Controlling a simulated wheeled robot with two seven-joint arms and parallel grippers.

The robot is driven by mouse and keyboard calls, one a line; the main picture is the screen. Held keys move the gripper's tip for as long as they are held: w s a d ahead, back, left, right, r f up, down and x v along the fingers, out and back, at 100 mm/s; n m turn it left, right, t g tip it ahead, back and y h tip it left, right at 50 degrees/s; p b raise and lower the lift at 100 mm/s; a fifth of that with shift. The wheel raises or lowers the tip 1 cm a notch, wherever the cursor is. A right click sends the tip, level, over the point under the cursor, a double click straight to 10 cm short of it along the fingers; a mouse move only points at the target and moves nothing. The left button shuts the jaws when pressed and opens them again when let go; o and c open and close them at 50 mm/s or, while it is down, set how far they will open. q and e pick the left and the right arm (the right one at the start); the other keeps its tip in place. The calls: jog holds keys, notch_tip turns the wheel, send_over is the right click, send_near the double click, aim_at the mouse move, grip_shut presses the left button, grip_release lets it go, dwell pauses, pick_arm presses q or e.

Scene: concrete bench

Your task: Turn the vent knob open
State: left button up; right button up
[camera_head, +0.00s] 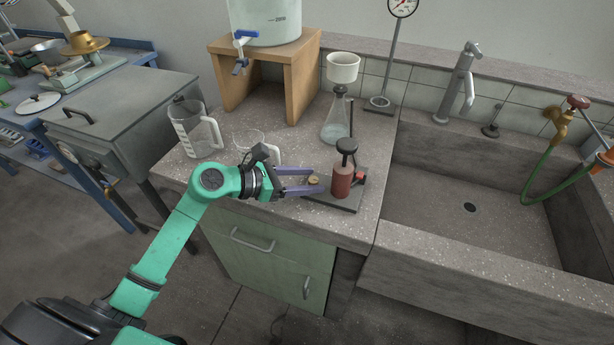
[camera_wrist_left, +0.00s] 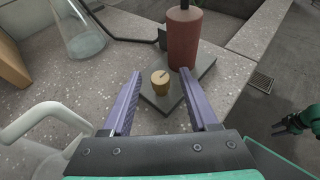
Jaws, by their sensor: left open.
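The vent knob (camera_head: 314,180) is a small brass-coloured knob with a dark line across its top. It stands on a dark base plate (camera_head: 345,204) beside a red cylinder (camera_head: 342,183) with a black top. In the left wrist view the knob (camera_wrist_left: 160,82) lies between the two purple fingers, near their tips, with gaps on both sides. My left gripper (camera_head: 305,181) is open around the knob, and neither finger visibly touches it. In the head view the fingers partly cover the knob's surroundings. My right gripper does not show clearly in the head view.
A clear jug (camera_head: 195,130) and a glass beaker (camera_head: 262,146) stand left of the gripper. A conical flask (camera_head: 337,121) with a white funnel (camera_head: 342,67) stands behind the base plate. The sink (camera_head: 480,195) lies to the right. The bench's front edge is close.

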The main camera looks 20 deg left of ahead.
pick_arm(q)
jog(key=shift+d+f, duration=0.1)
grip_shut()
jog(key=shift+n+t+y+p, duration=0.4)
jog(key=shift+n+y+p, duration=0.1)
jog(key=shift+n+p, duration=0.15)
grip_release()
jog(key=shift+t, duration=0.3)
